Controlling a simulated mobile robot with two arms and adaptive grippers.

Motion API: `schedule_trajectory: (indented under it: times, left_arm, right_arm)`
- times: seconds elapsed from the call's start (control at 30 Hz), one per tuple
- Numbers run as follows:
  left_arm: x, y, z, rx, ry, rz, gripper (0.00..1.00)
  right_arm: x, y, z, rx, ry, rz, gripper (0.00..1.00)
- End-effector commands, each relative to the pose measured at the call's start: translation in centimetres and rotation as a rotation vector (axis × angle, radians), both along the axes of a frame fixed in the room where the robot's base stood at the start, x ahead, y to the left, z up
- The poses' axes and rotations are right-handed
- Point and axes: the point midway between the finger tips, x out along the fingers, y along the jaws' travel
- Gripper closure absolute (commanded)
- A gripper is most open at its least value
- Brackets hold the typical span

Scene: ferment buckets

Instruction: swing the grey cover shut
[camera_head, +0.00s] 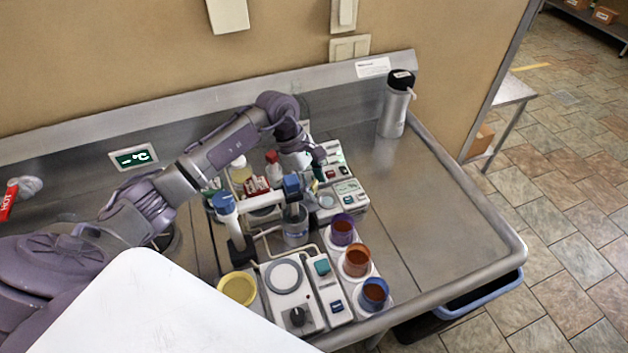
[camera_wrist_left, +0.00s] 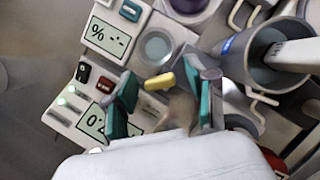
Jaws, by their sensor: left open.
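I cannot surely tell which part is the grey cover; no clearly raised grey lid shows. My left gripper (camera_head: 317,172) is above the white instruments at the middle of the bench, partly hidden by its own wrist. In the left wrist view its teal fingers (camera_wrist_left: 163,98) are apart, with a small yellow piece (camera_wrist_left: 160,81) seen between them; I cannot tell whether they touch it. Beyond it is a white instrument (camera_head: 348,193) with a % display and a round grey-teal disc (camera_wrist_left: 155,47). A second display instrument (camera_wrist_left: 75,115) lies left of the fingers. My right gripper is not in view.
A stirred vessel (camera_head: 295,230) with a blue-topped stand (camera_head: 225,205) is close to the gripper. Cups of purple, orange and blue (camera_head: 374,293) line the front right. A steel flask (camera_head: 395,108) stands at the back. The steel bench right of the instruments (camera_head: 435,215) is clear.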

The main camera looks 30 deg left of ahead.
Motion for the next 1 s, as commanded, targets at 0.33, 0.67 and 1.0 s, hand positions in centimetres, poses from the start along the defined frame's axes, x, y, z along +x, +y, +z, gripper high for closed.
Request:
schedule_trajectory:
  times: [0.33, 0.67, 1.0]
  left_arm:
    - [0.00, -0.03, -0.16, 0.001, 0.000, 0.000, 0.55]
    - [0.01, -0.01, -0.11, 0.001, 0.000, 0.001, 1.00]
    - [0.18, -0.28, -0.15, 0.001, -0.001, 0.011, 1.00]
  right_arm:
    - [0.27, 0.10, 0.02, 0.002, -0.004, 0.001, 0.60]
    - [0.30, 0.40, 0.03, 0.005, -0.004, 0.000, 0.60]
    - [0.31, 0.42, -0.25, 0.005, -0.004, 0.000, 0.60]
